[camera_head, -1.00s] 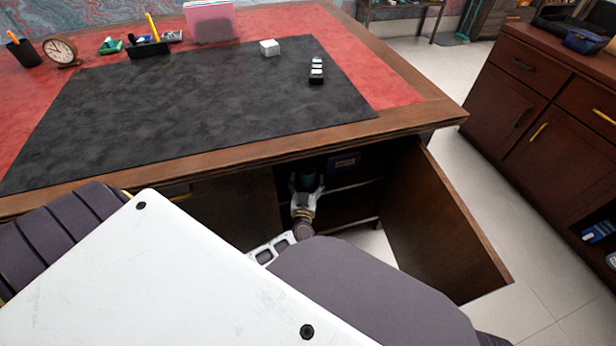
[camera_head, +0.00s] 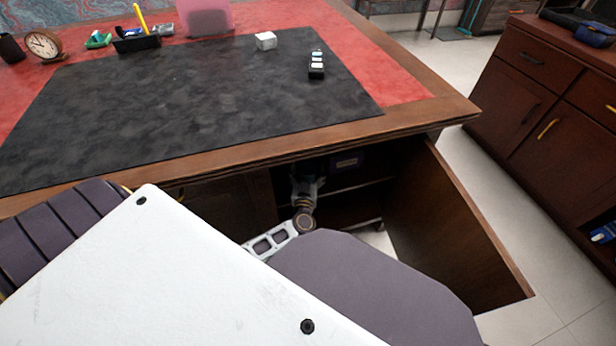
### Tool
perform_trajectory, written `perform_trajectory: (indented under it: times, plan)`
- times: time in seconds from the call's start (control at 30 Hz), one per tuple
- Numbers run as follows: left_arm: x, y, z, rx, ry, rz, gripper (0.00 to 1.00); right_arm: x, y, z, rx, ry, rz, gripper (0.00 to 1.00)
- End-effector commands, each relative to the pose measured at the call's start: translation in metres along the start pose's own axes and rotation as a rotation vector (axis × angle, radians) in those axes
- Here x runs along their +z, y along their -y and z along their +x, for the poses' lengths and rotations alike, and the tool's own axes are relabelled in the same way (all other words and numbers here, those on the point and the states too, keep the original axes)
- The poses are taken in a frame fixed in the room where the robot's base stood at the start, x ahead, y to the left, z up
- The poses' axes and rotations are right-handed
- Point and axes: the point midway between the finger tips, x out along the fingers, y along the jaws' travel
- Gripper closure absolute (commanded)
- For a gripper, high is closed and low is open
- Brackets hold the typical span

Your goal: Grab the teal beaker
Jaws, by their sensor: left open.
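My left gripper (camera_head: 306,178) is inside the open desk cabinet, in shadow under the desktop. Its jaws are open and point away from me. A dark teal shape, which looks like the teal beaker (camera_head: 309,167), shows dimly at the fingers, on the upper part of the cabinet. The gripper and shadow hide most of it, and I cannot tell whether the fingers touch it. My right gripper is not in view.
The cabinet door (camera_head: 455,225) stands open to the right of my arm. The desktop edge (camera_head: 300,146) runs just above the gripper. A shelf (camera_head: 352,187) and a dark purple box (camera_head: 347,161) are inside. A wooden sideboard (camera_head: 545,110) stands at the right.

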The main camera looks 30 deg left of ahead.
Motion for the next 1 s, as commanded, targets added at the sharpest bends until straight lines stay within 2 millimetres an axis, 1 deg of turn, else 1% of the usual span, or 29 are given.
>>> perform_trajectory:
  times: [0.43,0.47,0.87,1.0]
  plan:
    - [-0.0004,0.0,0.0001,0.0,0.0,0.0,0.2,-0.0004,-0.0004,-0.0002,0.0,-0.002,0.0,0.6]
    - [-0.0003,0.0,0.0001,0.0,0.0,0.0,0.21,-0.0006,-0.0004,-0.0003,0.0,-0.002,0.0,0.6]
    - [-0.0002,0.0001,0.0,0.0,0.0,0.0,0.72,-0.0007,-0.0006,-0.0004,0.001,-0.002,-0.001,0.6]
    - [-0.0007,0.0,0.0003,0.0,-0.001,0.0,0.73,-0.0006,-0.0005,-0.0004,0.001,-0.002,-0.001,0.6]
